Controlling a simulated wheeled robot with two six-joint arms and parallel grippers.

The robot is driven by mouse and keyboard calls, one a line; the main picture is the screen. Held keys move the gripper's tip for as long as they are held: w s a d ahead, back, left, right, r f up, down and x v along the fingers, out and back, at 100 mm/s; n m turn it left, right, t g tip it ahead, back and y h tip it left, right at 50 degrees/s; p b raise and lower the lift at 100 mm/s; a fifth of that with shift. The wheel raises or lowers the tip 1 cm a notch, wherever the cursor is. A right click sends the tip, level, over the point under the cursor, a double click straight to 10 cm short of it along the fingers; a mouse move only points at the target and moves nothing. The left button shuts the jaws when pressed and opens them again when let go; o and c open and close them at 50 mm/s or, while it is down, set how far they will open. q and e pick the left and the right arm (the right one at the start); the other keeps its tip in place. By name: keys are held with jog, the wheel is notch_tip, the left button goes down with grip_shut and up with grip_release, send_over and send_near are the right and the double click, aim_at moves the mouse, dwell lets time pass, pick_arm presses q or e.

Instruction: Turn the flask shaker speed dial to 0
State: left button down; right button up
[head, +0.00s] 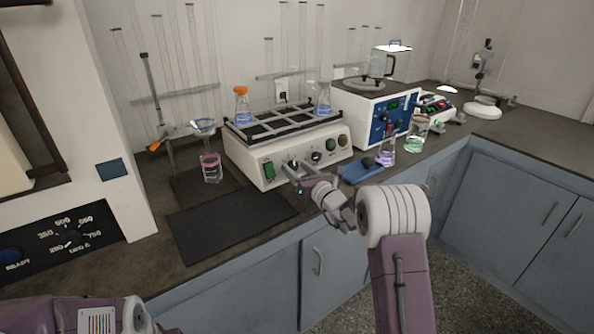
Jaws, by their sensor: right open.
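The flask shaker (262,163) is a cream box with a black rack on top that holds an orange-capped flask (241,106) and another flask of blue liquid (323,100). Its sloped front has a green switch (269,171), small dark dials (316,156) and round buttons at the right end. My right gripper (293,169) is open at the lower middle of this front, with its fingertips close to a dial. I cannot tell whether they touch it, and the dial's marks are too small to read. Part of my left arm shows at the lower left, but its gripper is out of view.
A black mat (230,226) lies in front of the shaker. A beaker of pink liquid (211,168) stands to its left. At the right are a blue-fronted device (388,122), a purple flask (386,150), a green flask (415,138) and a blue object (362,172).

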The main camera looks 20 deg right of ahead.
jog(key=shift+w, duration=0.1)
jog(key=shift+c, duration=0.3)
grip_shut()
jog(key=shift+f, duration=0.1)
